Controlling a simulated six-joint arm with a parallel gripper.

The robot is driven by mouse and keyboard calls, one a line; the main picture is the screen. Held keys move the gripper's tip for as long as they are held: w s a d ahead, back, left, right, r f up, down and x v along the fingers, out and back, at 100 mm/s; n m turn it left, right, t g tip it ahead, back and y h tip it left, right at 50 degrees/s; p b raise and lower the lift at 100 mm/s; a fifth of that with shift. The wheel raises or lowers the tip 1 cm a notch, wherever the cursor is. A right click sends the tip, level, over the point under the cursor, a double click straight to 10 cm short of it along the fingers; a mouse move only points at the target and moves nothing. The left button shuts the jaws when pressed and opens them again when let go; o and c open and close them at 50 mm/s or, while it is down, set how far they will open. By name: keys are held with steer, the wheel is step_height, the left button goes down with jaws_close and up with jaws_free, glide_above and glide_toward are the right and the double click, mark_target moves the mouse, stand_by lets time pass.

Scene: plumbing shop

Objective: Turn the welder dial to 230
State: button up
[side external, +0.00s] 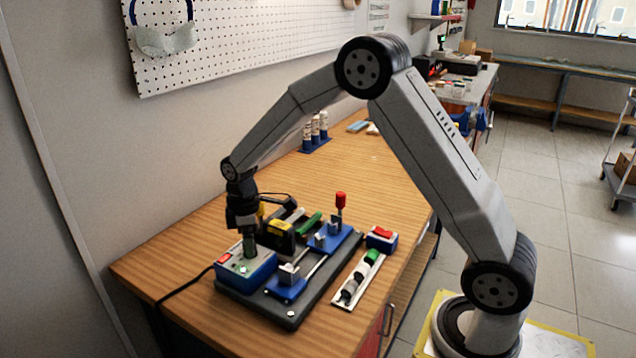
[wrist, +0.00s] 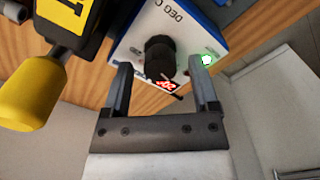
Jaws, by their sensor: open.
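The welder is a blue box with a pale top panel (side external: 235,268) at the near left of the dark base plate in the side view. In the wrist view its white panel (wrist: 195,32) carries the lettering "DEG C", a red lit display (wrist: 167,86) and a green light (wrist: 207,60). The black dial (wrist: 160,55) stands up from this panel. My gripper (side external: 249,252) points down over the box. In the wrist view my gripper (wrist: 160,66) is open, one finger on each side of the dial, with visible gaps. The display's digits are not legible. My gripper hides the dial in the side view.
A black and yellow tool (wrist: 70,18) is close beside my gripper. The dark base plate (side external: 290,322) also bears blue clamp fixtures (side external: 287,288) and a red-knobbed lever (side external: 340,200). A tray of small parts (side external: 346,297) and a red-buttoned box (side external: 381,238) stand to the right.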

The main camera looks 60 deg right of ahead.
steer(key=shift+f, duration=0.35)
jaws_close()
steer(key=shift+m, duration=0.3)
steer(key=m, duration=0.3)
steer(key=shift+m, duration=2.2)
